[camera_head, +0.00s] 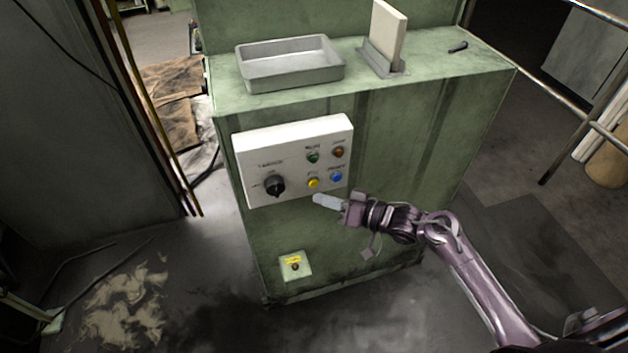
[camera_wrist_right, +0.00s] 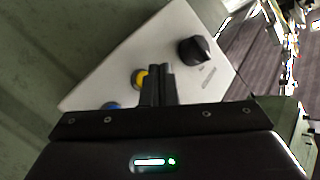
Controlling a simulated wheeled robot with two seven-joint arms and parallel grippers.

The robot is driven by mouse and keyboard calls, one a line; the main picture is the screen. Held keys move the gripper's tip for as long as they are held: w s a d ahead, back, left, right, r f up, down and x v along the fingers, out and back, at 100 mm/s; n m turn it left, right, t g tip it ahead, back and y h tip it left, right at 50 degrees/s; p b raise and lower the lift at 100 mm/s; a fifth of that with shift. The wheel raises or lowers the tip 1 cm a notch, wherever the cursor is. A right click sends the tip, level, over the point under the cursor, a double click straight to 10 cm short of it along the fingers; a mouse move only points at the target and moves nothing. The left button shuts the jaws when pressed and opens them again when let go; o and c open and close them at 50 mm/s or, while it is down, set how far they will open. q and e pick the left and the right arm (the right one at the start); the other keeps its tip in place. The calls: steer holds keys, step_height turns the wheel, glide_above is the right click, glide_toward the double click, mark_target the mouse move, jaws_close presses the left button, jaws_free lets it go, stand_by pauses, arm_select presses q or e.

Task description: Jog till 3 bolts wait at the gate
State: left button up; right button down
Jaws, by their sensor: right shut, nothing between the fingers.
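A white control panel (camera_head: 294,158) is on the front of a green machine cabinet (camera_head: 400,150). It carries a black rotary knob (camera_head: 274,186), a yellow button (camera_head: 313,183), a blue button (camera_head: 337,177), a green button (camera_head: 313,157) and an orange-brown button (camera_head: 338,152). My right gripper (camera_head: 318,199) is shut and empty, just below the yellow button. In the right wrist view the shut fingers (camera_wrist_right: 158,85) point at the panel, with the yellow button (camera_wrist_right: 139,78) beside their tips and partly hidden. Contact cannot be told. My left gripper, the gate and any bolts are not visible.
A grey metal tray (camera_head: 290,65) and a pale upright plate in a holder (camera_head: 387,38) stand on the cabinet top. A small yellow-labelled box (camera_head: 295,266) is low on the front. A metal rail (camera_head: 580,115) runs at the right.

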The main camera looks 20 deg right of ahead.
steer(key=s+p, duration=0.2)
steer(key=s, duration=0.1)
steer(key=shift+s+d, duration=0.1)
steer(key=shift+s, duration=0.2)
stand_by(0.3)
